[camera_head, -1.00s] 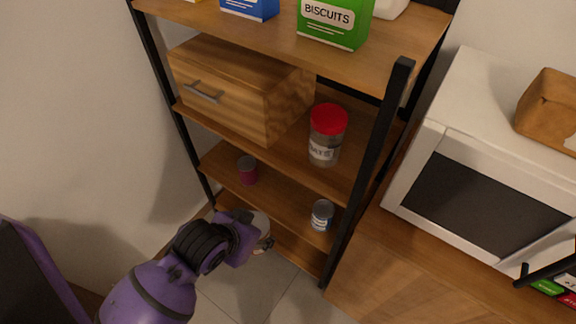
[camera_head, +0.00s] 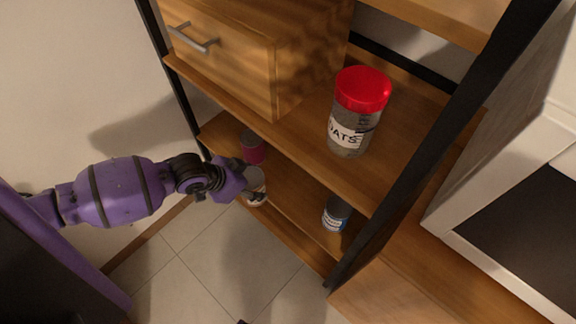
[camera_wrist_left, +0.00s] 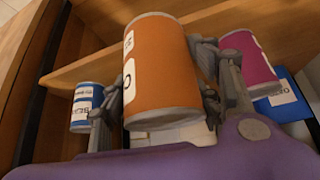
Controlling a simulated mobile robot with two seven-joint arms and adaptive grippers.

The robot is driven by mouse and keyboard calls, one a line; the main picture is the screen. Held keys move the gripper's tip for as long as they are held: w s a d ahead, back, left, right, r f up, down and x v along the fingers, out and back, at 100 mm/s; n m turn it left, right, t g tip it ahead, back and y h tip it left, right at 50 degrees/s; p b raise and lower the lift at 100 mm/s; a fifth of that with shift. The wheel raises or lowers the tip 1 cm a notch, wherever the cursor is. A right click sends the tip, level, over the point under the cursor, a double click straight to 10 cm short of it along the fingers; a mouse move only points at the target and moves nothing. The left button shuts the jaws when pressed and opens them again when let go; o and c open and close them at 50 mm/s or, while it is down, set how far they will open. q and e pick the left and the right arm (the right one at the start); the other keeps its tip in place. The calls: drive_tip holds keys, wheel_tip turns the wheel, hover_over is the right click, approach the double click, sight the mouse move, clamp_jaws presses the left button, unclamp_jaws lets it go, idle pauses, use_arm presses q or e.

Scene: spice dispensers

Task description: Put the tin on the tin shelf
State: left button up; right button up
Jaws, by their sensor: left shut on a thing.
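My left gripper (camera_head: 246,186) is shut on a tin (camera_head: 257,180) at the front edge of the lower shelf in the head view. In the left wrist view this tin is orange (camera_wrist_left: 160,65), with a finger on each side of it. The lower shelf (camera_head: 294,203) carries a magenta tin (camera_head: 253,147) at the left and a blue tin (camera_head: 336,213) at the right. In the wrist view the blue tin (camera_wrist_left: 84,108) and the magenta tin (camera_wrist_left: 252,62) flank the held one. I cannot tell whether the held tin touches the shelf. My right gripper is not in view.
The shelf above holds a red-lidded oats jar (camera_head: 356,112) and a wooden drawer box (camera_head: 262,48). Black posts (camera_head: 440,150) frame the rack. Shelf room shows between the magenta and blue tins. A white microwave (camera_head: 500,215) stands at the right.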

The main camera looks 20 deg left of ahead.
use_arm(q)
drive_tip(key=shift+w+d+f+b, duration=0.3)
drive_tip(key=shift+w+d+f, duration=0.5)
drive_tip(key=shift+w, duration=0.9)
drive_tip(key=shift+w+d+f+b, duration=0.35)
drive_tip(key=shift+w+d, duration=0.8)
drive_tip(key=shift+w, duration=0.55)
drive_tip(key=shift+w+d+f+b, duration=0.25)
drive_tip(key=shift+w+d+f, duration=0.55)
drive_tip(key=shift+w, duration=0.9)
drive_tip(key=shift+d+r, duration=0.1)
drive_tip(key=shift+d, duration=0.05)
drive_tip(key=o, duration=1.6)
drive_tip(key=shift+s, duration=0.1)
drive_tip(key=shift+c, duration=0.2)
